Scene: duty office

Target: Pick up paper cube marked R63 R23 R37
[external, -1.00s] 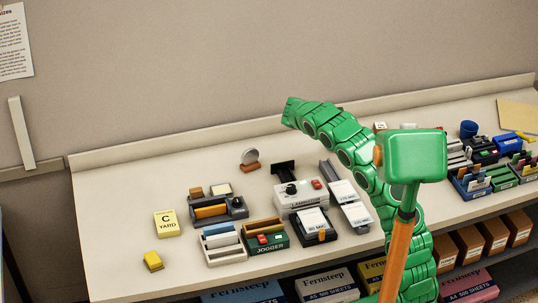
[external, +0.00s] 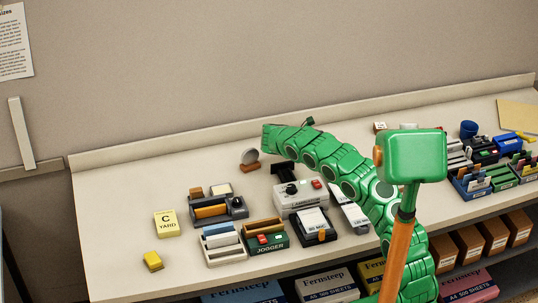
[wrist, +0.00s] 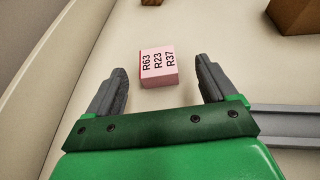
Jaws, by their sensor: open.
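The paper cube (wrist: 158,67) is pink with a darker red left edge and black marking R63 R23 R37. In the wrist view it rests on the pale worktop just ahead of my gripper (wrist: 161,65). My gripper is open, with one grey finger on each side of the cube's line and gaps on both sides. It does not hold the cube. In the external view my green arm reaches left over the back of the worktop; I cannot make out the fingers or the cube there.
In the wrist view a brown block (wrist: 296,14) lies at upper right and a grey rail (wrist: 285,141) at right.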

